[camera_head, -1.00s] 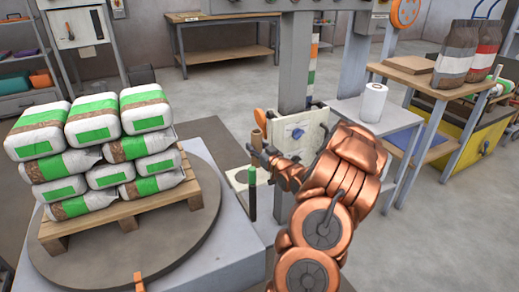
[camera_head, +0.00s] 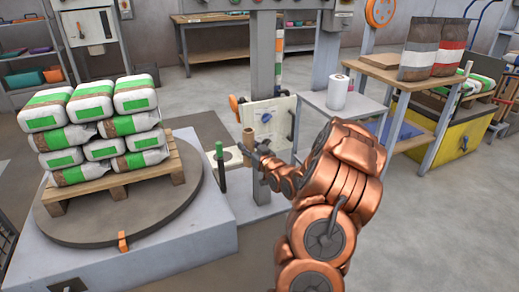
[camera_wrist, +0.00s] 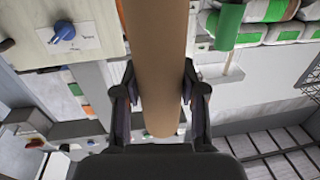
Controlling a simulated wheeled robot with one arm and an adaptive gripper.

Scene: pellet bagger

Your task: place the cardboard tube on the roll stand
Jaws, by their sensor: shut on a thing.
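The brown cardboard tube (camera_head: 248,140) is in my gripper (camera_head: 256,152), upright in the head view. In the wrist view the tube (camera_wrist: 157,65) runs between the two fingers of my gripper (camera_wrist: 158,92), which are shut on it. A green-tipped upright post (camera_head: 220,165), which looks like the roll stand's spindle, stands just left of the tube in the head view. Its green tip (camera_wrist: 228,25) is right of the tube in the wrist view. The tube is apart from the post. The foot of the post is hard to make out.
A turntable (camera_head: 100,232) with a pallet of stacked bags (camera_head: 105,130) is at left. A side table (camera_head: 365,108) with a white roll (camera_head: 338,92) is at right.

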